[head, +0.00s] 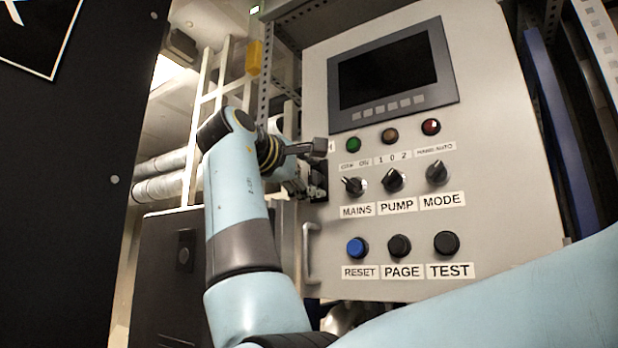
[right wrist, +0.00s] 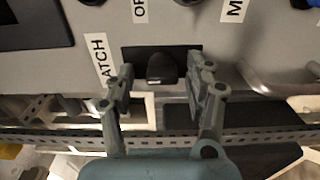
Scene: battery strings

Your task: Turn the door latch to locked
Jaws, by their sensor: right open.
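The door latch is a dark rounded knob (right wrist: 162,67) on a black plate at the panel door's edge, beside a white label reading "...ATCH" (right wrist: 100,60), partly hidden by a finger. In the head view, the latch's black plate (head: 319,180) shows at the left edge of the grey panel door (head: 490,130), mostly behind my gripper. My right gripper (head: 308,168) is open at the latch. In the right wrist view, its two fingers (right wrist: 160,78) stand on either side of the knob, with visible gaps. I cannot tell the knob's turned position. My left gripper is not in view.
The door carries a screen (head: 388,68), three lamps, the MAINS, PUMP and MODE knobs (head: 394,180), and RESET, PAGE and TEST buttons (head: 400,246). A metal handle (head: 308,252) projects below the latch. A perforated rail (right wrist: 200,121) runs along the door edge.

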